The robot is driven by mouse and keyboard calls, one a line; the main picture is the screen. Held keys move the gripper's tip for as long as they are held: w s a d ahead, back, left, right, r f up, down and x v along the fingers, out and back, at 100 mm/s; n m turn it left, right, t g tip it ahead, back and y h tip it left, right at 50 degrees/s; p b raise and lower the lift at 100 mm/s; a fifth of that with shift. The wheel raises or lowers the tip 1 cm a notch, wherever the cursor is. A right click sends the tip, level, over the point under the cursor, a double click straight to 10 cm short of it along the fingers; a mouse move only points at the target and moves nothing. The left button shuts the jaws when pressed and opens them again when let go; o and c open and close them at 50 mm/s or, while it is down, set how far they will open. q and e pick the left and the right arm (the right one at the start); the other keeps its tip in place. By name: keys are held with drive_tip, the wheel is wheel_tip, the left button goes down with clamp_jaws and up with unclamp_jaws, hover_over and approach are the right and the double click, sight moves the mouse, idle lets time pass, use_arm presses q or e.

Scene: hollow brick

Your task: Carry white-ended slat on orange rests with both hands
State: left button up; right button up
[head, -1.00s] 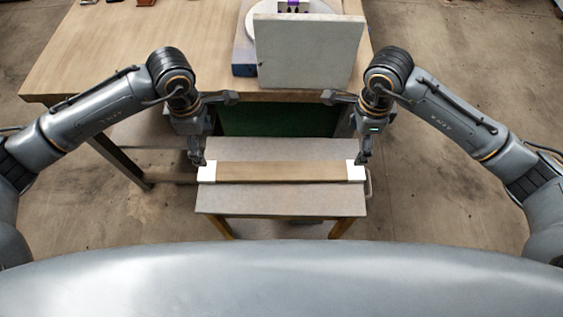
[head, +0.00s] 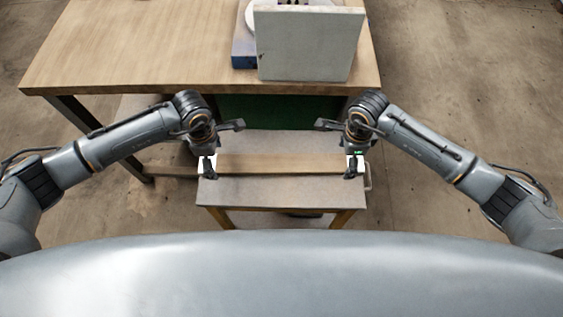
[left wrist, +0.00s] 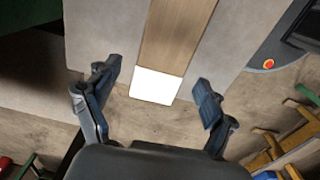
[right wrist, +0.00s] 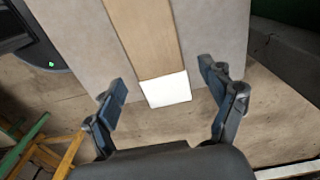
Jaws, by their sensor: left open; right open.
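The slat (head: 280,163) is a long brown board with a white left end (head: 204,161) and a white right end (head: 356,160). It lies across the small grey-topped table (head: 280,191). My left gripper (head: 224,147) is open at the left end; in the left wrist view its fingers stand apart on either side of the white end (left wrist: 156,86). My right gripper (head: 336,147) is open at the right end; in the right wrist view its fingers stand either side of the white end (right wrist: 167,89). Neither gripper grips the slat. I cannot make out orange rests under it.
A large wooden workbench (head: 150,55) stands behind the small table. A pale upright slab (head: 305,45) stands on it near the front edge. A dark green panel (head: 275,110) is below the bench top. Bare floor (head: 440,70) lies to the right.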

use_arm(q)
drive_tip(key=shift+f, duration=0.75)
use_arm(e)
drive_tip(key=shift+f, duration=0.75)
use_arm(q)
drive_tip(key=shift+c, duration=0.2)
use_arm(e)
drive_tip(key=shift+c, duration=0.2)
use_arm(q)
drive_tip(key=c, duration=1.5)
use_arm(e)
drive_tip(key=c, duration=1.5)
drive_tip(key=shift+r, duration=0.1)
